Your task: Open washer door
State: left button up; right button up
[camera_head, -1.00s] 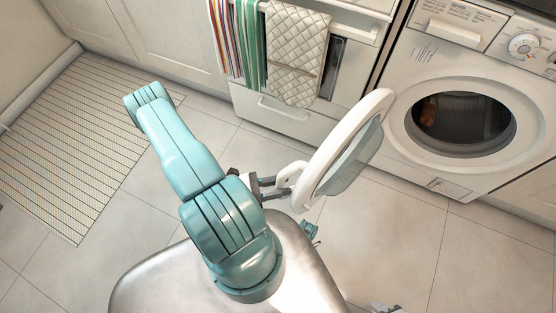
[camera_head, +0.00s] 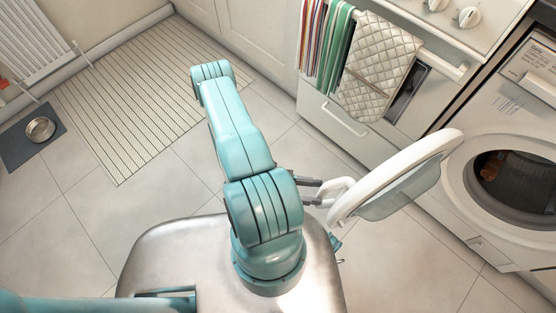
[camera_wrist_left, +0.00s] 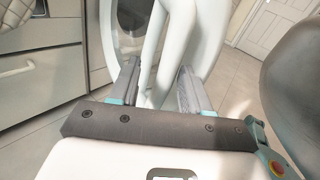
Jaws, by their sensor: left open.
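The washer (camera_head: 500,112) stands at the right, and its round drum opening (camera_head: 515,185) is uncovered and dark inside. The washer door (camera_head: 420,149), a white ring with a clear bowl (camera_head: 400,196), stands swung wide out from the washer front. My left gripper (camera_head: 318,191) is at the door's free edge, by its white handle (camera_head: 335,187). In the left wrist view, the open fingers (camera_wrist_left: 157,88) are on either side of white door parts (camera_wrist_left: 165,60). I cannot tell whether they touch. My right gripper is not in view.
The oven front (camera_head: 335,118) with hanging towels (camera_head: 378,70) is left of the washer. A striped mat (camera_head: 140,95) and a metal bowl (camera_head: 41,129) on a dark mat lie on the floor. Tiled floor (camera_head: 150,200) is free at left.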

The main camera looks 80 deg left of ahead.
pick_arm(q)
jog(key=p+v, duration=0.1)
jog(key=v, duration=1.3)
jog(key=shift+s, duration=0.1)
